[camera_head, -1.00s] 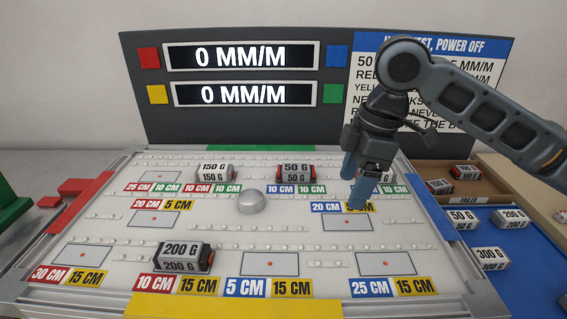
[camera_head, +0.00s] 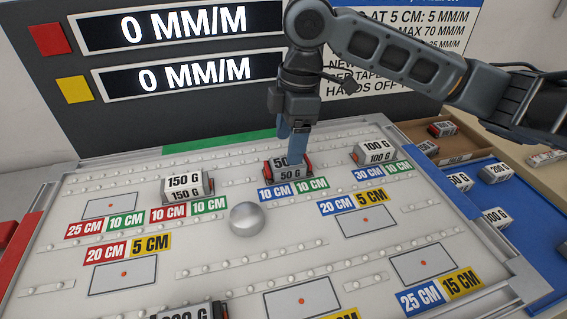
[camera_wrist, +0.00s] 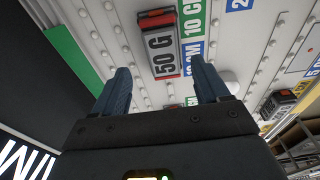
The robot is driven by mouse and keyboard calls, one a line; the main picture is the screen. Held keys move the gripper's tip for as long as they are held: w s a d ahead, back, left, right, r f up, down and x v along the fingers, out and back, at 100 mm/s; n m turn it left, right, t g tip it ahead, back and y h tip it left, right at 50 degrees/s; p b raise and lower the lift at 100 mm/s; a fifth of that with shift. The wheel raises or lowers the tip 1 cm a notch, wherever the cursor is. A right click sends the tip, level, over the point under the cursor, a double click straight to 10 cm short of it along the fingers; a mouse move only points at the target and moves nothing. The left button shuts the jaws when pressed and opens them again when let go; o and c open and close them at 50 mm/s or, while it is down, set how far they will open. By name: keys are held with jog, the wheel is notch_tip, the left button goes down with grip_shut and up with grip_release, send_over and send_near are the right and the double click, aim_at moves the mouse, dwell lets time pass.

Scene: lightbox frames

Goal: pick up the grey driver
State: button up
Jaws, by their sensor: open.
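No tool that I can make out as a grey driver shows in these frames. My gripper (camera_head: 291,140) is open and points down over the back row of the white board, at the 50 G block (camera_head: 287,172). In the head view its blue fingers overlap the top of this block, and I cannot tell whether they touch it. In the wrist view my gripper (camera_wrist: 160,75) has its two fingers spread with nothing between them. There the 50 G block (camera_wrist: 158,42), white with red and dark ends, lies beyond the fingertips.
The board (camera_head: 210,255) also bears a 150 G block (camera_head: 187,187), a 100 G block (camera_head: 376,153), a grey dome (camera_head: 247,218) and a partly cut-off block at the front. A blue tray (camera_head: 500,249) with several blocks is at right. A display panel (camera_head: 190,110) stands behind.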

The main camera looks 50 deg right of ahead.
jog(key=shift+s+a+f+p, duration=0.15)
jog(key=shift+f+p, duration=0.1)
jog(key=shift+f, duration=1.05)
jog(key=shift+w+a+f+p, duration=0.1)
jog(key=shift+f+p, duration=0.1)
jog(key=shift+f, duration=1.1)
jog(key=shift+s, duration=0.1)
jog(key=c, duration=1.1)
